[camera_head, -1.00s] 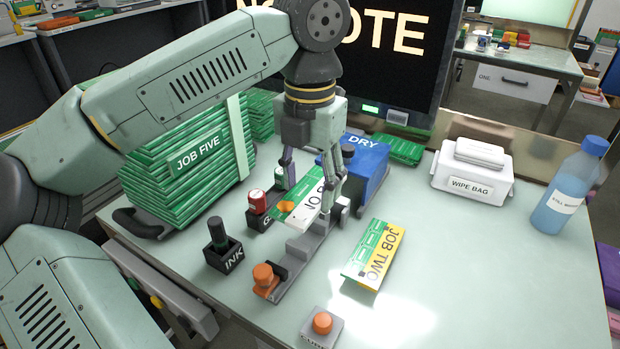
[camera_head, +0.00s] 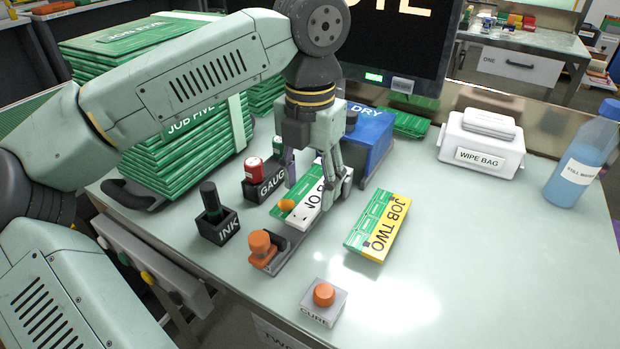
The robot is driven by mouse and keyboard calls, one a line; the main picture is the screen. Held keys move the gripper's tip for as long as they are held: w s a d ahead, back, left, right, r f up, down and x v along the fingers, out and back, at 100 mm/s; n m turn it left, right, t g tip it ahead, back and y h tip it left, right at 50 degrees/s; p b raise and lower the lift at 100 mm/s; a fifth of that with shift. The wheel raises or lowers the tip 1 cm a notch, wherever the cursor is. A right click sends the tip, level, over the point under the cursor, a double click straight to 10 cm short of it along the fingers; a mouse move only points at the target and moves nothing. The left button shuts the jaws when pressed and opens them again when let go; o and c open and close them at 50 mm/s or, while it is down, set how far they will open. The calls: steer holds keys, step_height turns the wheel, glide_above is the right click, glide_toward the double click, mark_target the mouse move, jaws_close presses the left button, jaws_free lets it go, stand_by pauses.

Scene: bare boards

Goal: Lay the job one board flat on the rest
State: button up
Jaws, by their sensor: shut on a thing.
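The job one board (camera_head: 301,207), green and white with part of its dark lettering showing, is between the fingers of my gripper (camera_head: 319,182). My gripper is shut on it and points down from above. The board looks nearly flat, over the grey rest (camera_head: 283,255), whose near end carries an orange knob (camera_head: 260,243). The board covers much of the rest, and I cannot tell whether they touch all along. My fingers hide part of the board and its lettering.
The JOB TWO board (camera_head: 378,226) lies to the right. The INK pot (camera_head: 218,226) and GAUGE holder (camera_head: 265,184) stand left, the blue DRY box (camera_head: 370,146) behind. The CURE button (camera_head: 322,303) is in front.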

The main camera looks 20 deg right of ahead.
steer(key=shift+f+b, duration=0.35)
steer(key=shift+f, duration=0.05)
steer(key=o, duration=1.3)
step_height(320, 180, up, 12)
steer(key=shift+r, duration=0.1)
